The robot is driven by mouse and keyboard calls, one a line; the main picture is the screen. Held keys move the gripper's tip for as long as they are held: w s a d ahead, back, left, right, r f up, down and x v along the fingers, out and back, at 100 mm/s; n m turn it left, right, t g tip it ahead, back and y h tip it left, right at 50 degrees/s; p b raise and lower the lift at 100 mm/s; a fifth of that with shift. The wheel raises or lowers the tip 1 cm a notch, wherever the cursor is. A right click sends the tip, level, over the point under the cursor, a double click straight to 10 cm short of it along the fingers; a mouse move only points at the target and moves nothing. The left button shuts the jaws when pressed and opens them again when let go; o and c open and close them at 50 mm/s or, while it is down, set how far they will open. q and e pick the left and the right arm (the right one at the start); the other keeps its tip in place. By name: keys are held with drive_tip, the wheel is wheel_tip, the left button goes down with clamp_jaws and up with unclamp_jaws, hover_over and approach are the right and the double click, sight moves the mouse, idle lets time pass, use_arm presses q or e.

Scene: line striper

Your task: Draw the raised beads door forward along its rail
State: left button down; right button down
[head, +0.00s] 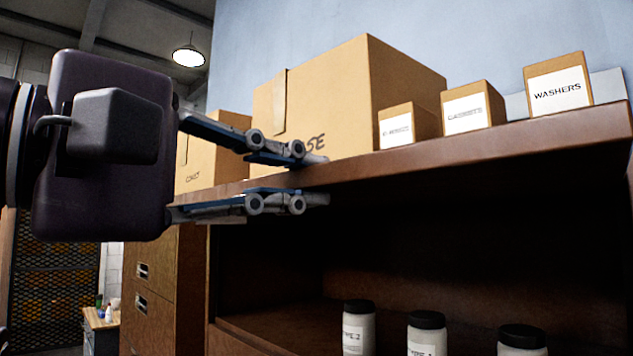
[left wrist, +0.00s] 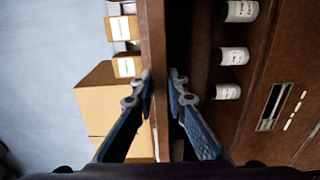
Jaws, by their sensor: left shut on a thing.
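A brown board (head: 450,153) runs along the top of an open, dark compartment in a wooden cabinet. It could be the raised beads door or the cabinet top; I cannot tell which. My left gripper (head: 323,180) is shut on the board's front edge, with one finger above and one below. The left wrist view shows the same board (left wrist: 152,35) between the two fingertips (left wrist: 162,76). Black-lidded jars with white labels, such as this one (head: 359,327), stand inside the compartment below. The door's rail is hidden. My right gripper is in neither view.
A large cardboard box (head: 335,95) and small labelled boxes, one marked WASHERS (head: 558,86), sit above the board close to my upper finger. Wooden drawers (head: 150,290) stand at lower left. A lamp (head: 188,55) hangs far behind. The space directly under the board is clear.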

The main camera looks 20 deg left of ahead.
use_arm(q)
drive_tip(key=shift+s+a, duration=0.3)
drive_tip(key=shift+s, duration=0.45)
drive_tip(key=shift+s, duration=0.1)
drive_tip(key=v, duration=0.5)
drive_tip(key=shift+s+a+r, duration=0.1)
drive_tip(key=shift+s, duration=0.15)
